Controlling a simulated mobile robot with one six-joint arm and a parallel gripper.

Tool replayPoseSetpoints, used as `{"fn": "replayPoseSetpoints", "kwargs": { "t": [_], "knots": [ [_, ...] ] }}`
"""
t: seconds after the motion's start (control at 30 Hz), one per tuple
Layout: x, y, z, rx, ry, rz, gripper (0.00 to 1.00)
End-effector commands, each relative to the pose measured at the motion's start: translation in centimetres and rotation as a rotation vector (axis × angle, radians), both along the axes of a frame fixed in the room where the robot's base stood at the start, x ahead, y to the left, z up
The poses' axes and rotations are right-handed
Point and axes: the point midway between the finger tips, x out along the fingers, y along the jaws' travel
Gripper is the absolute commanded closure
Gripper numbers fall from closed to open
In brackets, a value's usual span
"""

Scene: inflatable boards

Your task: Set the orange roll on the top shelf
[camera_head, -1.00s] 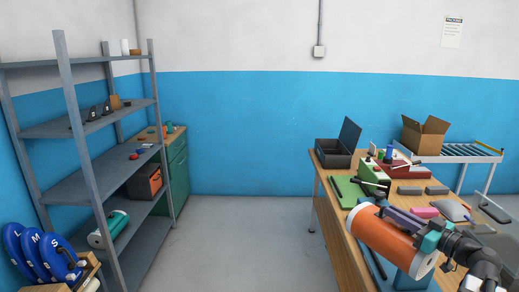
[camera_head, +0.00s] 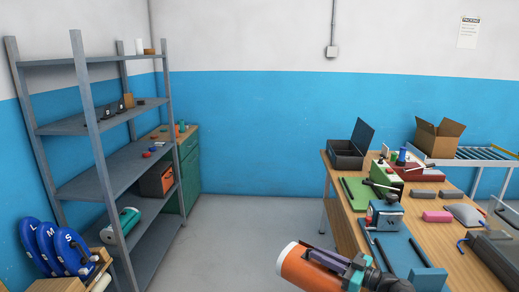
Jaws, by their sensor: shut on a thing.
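The orange roll (camera_head: 304,268) is a thick cylinder with a pale end, held at the bottom of the view, right of centre. My gripper (camera_head: 333,262) is shut on it, with purple and teal parts lying against its side. The roll is in the air, clear of the workbench's left side. The grey metal shelf unit stands at the left. Its top shelf (camera_head: 92,59) holds a white cylinder (camera_head: 140,46) and a small brown item (camera_head: 149,52) at the far right end; the rest of that board looks bare.
Lower shelves hold small items, a teal roll (camera_head: 123,223) and an orange-black bag (camera_head: 157,179). Blue boards (camera_head: 55,248) stand at the lower left. A cluttered wooden workbench (camera_head: 345,230) is on the right. Grey floor (camera_head: 240,225) between shelf and bench is open.

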Motion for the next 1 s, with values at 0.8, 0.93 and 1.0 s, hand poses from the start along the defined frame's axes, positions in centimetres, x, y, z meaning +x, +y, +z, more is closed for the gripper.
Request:
{"fn": "replayPoseSetpoints", "kwargs": {
  "t": [0.8,0.93,1.0],
  "knots": [
    [0.2,3.5,-4.7,0.002,0.000,0.058,1.00],
    [0.2,3.5,-5.9,0.002,0.000,0.058,1.00],
    [0.2,3.5,-6.7,0.002,0.000,0.058,1.00]
  ]
}}
